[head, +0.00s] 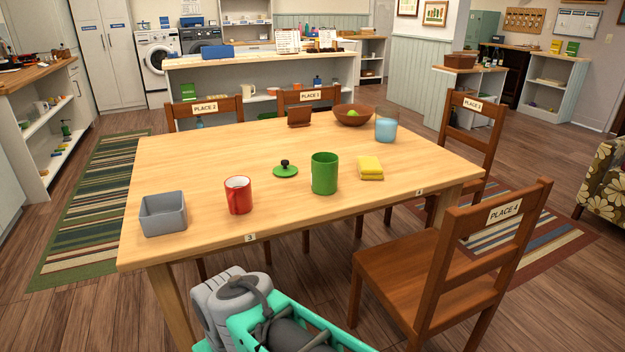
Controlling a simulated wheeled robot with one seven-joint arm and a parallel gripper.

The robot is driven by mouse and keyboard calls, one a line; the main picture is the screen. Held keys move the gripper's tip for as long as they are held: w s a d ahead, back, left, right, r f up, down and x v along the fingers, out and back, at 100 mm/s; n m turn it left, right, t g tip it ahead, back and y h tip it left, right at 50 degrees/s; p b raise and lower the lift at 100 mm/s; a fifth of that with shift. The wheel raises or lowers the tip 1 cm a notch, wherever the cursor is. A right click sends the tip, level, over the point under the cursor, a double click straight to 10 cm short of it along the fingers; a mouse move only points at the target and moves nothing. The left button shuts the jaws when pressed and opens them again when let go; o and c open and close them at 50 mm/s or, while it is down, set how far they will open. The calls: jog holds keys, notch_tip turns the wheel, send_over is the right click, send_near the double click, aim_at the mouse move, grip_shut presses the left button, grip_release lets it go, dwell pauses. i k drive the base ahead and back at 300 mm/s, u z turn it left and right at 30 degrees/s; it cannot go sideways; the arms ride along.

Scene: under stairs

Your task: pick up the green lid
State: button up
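The green lid (285,171) lies flat on the wooden table (200,160), near its middle. It is a small round disc with a dark knob on top. A green canister (324,173) stands upright to the right of the lid and nearer to me, apart from it. A red mug (238,194) stands to the left of the lid and nearer to me. My arm shows folded at the bottom of the head view, below the near table edge. My gripper's fingertips cannot be made out.
A grey bin (163,213) stands at the table's near left corner. Yellow sponges (370,168), a blue-filled glass (386,126), a wooden bowl (353,116) and a brown holder (299,117) are also on the table. A chair (450,260) stands at the right.

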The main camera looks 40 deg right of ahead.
aim_at(285, 169)
jog(key=u, duration=0.8)
jog(key=i, duration=0.75)
jog(key=z, duration=2.55)
